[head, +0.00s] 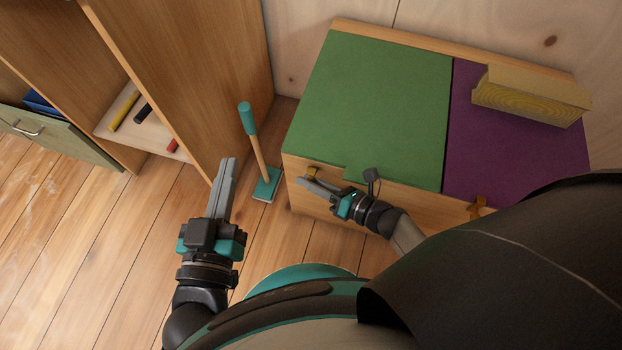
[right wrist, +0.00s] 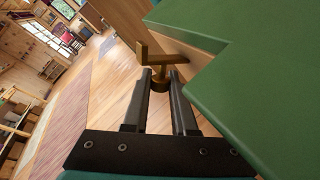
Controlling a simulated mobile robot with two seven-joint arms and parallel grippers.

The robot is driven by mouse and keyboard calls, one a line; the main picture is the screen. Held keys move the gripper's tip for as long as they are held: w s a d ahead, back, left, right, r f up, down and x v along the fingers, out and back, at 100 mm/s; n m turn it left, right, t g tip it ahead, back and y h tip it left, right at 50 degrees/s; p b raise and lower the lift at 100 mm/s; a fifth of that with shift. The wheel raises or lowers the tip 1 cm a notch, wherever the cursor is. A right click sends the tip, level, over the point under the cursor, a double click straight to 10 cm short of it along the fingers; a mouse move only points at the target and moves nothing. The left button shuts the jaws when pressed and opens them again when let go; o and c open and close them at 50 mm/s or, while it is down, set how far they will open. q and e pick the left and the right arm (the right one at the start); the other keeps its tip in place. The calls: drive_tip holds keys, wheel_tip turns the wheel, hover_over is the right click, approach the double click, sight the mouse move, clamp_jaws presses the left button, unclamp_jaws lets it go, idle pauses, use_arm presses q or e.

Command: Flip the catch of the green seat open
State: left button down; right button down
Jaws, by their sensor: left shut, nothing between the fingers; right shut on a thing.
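The green seat (head: 375,95) is a flat padded lid on the left part of a wooden bench. Its brass catch (head: 313,171) sits on the bench's front face, below the seat's front edge near the left corner. In the right wrist view the catch (right wrist: 163,57) is an angled brass piece with its lower end between my fingertips. My right gripper (head: 303,182) is shut on the catch; its fingers also show in the right wrist view (right wrist: 160,82). My left gripper (head: 231,162) is shut and empty, over the floor left of the bench.
A purple seat (head: 510,165) with a catch of its own (head: 477,206) adjoins on the right, with a wood block (head: 530,97) on top. A teal-headed tool (head: 267,184) stands between the bench and a wooden shelf (head: 190,60). Floor at left is clear.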

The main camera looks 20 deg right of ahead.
drive_tip(key=shift+w+d+f+n+t, duration=0.1)
drive_tip(key=shift+f+n+t, duration=0.2)
drive_tip(key=shift+n, duration=0.25)
drive_tip(key=shift+w+d+f+n+t, duration=0.15)
drive_tip(key=shift+n+t, duration=0.15)
drive_tip(key=shift+n, duration=0.25)
drive_tip(key=shift+s+a, duration=0.1)
drive_tip(key=shift+s, duration=0.05)
drive_tip(key=c, duration=0.7)
unclamp_jaws()
